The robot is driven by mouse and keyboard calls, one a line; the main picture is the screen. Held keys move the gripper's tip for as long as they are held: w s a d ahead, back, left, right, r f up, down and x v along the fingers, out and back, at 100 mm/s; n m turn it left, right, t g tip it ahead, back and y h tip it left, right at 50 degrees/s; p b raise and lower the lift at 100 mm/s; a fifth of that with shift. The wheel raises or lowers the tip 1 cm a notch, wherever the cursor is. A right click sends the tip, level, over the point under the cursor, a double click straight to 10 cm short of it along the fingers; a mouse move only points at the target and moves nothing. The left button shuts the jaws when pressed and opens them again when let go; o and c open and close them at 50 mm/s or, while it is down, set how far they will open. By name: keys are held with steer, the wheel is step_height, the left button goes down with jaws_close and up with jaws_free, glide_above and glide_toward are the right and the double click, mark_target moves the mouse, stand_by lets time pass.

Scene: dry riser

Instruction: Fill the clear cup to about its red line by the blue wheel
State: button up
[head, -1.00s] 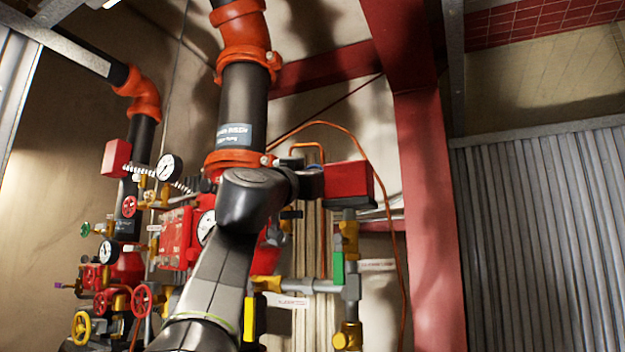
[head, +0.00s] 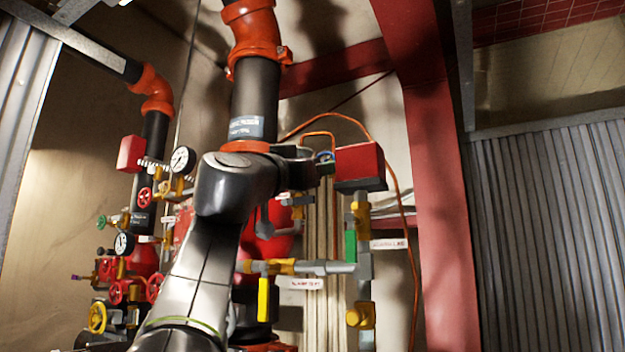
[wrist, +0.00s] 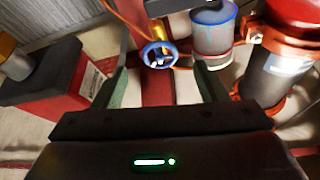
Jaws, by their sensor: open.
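The blue wheel (wrist: 159,55) sits on a brass valve at the upper middle of the wrist view. A small part of the blue wheel (head: 325,157) also shows in the head view, just past the end of my arm. The clear cup (wrist: 212,32) is to the right of the wheel in the wrist view, with bluish edges. In the head view my arm hides the cup.
A red box (head: 359,166) is close right of my arm's end; a red box with a dark end (wrist: 45,98) fills the wrist view's left. Pipes with a green lever (head: 350,247) and a yellow lever (head: 263,299) hang below. A red column (head: 438,190) stands right.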

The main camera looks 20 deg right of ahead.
steer(key=b+v, duration=0.2)
steer(key=v, duration=0.5)
steer(key=shift+s+a+b, duration=0.15)
steer(key=shift+a+b, duration=0.05)
steer(key=shift+b, duration=0.1)
steer(key=p+x, duration=0.7)
steer(key=x, duration=0.7)
steer(key=shift+f, duration=0.1)
